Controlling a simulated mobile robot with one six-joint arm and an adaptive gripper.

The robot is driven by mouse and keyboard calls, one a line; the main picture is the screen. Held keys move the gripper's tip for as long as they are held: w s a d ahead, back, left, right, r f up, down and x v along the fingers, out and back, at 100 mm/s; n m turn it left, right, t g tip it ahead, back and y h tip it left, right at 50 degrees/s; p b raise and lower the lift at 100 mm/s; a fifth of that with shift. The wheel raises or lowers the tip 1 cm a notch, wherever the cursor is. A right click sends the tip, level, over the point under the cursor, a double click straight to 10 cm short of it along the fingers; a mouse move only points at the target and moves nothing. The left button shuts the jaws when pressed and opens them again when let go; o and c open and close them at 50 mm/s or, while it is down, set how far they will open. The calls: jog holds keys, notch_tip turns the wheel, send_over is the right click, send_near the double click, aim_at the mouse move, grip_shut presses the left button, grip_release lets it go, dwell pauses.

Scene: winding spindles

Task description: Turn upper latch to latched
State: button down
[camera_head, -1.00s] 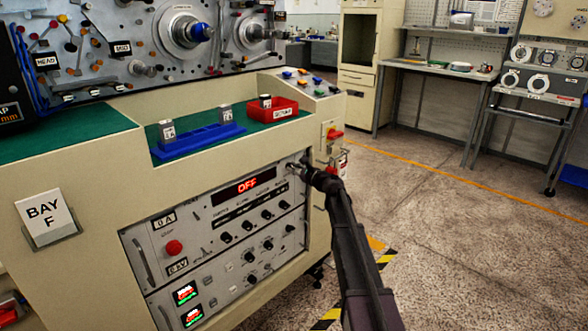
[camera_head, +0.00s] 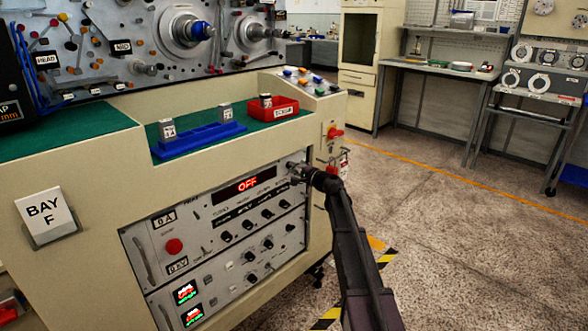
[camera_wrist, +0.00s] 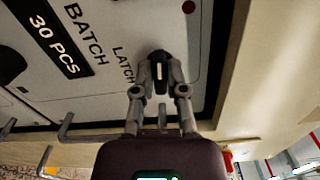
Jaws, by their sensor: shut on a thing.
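The upper latch (camera_wrist: 160,60) is a dark knob with a white line on the light panel, beside the printed word LATCH in the wrist view. My gripper (camera_wrist: 160,75) is shut on it, one finger on each side. The white line runs roughly along the gripper's own direction. In the head view my gripper (camera_head: 296,173) meets the right end of the upper panel (camera_head: 190,223), which carries a red OFF display. There the latch itself is hidden by the gripper.
A lower panel (camera_head: 225,280) with several knobs sits below the upper one. Handles (camera_wrist: 66,128) stick out near the panel edge. A red switch (camera_head: 334,133) is on the cabinet's right corner. The floor to the right is clear.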

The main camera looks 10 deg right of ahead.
jog(key=shift+w+d+n, duration=0.1)
jog(key=shift+w+n, duration=0.05)
jog(key=shift+n, duration=0.45)
jog(key=c, duration=0.7)
grip_release()
jog(key=shift+s, duration=0.2)
jog(key=v, duration=1.1)
jog(key=shift+s+d, duration=0.25)
jog(key=shift+s, duration=0.05)
